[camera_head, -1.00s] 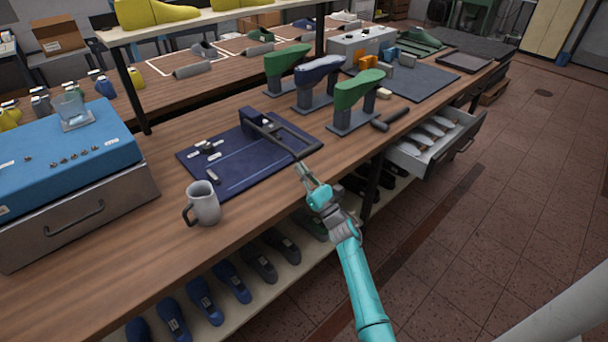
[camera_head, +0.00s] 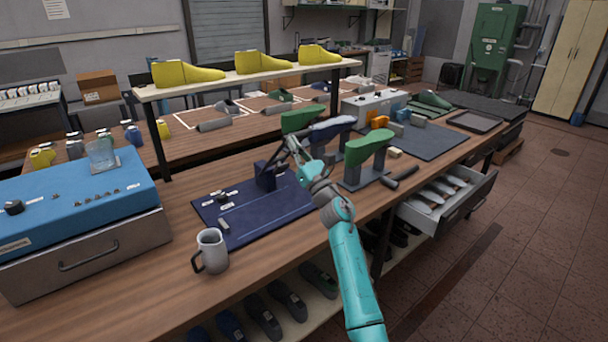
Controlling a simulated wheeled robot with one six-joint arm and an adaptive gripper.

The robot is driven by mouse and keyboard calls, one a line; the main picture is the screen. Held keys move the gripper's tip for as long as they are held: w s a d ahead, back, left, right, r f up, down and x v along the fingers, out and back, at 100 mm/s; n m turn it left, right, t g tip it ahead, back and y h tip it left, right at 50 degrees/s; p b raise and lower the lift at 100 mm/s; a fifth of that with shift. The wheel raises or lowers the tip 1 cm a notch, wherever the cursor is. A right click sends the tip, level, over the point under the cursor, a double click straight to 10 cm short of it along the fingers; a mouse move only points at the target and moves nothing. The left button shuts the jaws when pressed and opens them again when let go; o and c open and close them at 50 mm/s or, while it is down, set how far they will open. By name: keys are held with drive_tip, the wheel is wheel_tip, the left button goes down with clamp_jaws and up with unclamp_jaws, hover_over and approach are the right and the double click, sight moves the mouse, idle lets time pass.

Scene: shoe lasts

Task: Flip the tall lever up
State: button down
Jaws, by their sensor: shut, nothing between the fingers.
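The tall lever (camera_head: 279,160) is a dark bar on a dark navy block (camera_head: 265,176) at the back right of the blue mat (camera_head: 240,222). It slants upward from the block toward my fingertips, and its upper end is partly hidden by my gripper. My gripper (camera_head: 293,143) is shut with nothing between its fingers. It is at the lever's raised end; whether it touches the bar is hard to tell.
Green and bluish shoe lasts on stands, including a green one (camera_head: 368,148), are close to the right of my gripper. A grey mug (camera_head: 211,251) stands at the mat's front left. An open drawer (camera_head: 447,205) juts out at the right. A shelf (camera_head: 240,78) with yellow lasts is behind.

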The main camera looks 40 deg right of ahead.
drive_tip(key=x, duration=0.7)
drive_tip(key=shift+r, duration=0.4)
drive_tip(key=shift+f, duration=0.25)
idle(0.3)
drive_tip(key=shift+s, duration=0.1)
drive_tip(key=shift+s+f, duration=0.2)
drive_tip(key=shift+f, duration=0.05)
drive_tip(key=v, duration=1.1)
drive_tip(key=shift+s+r, duration=0.3)
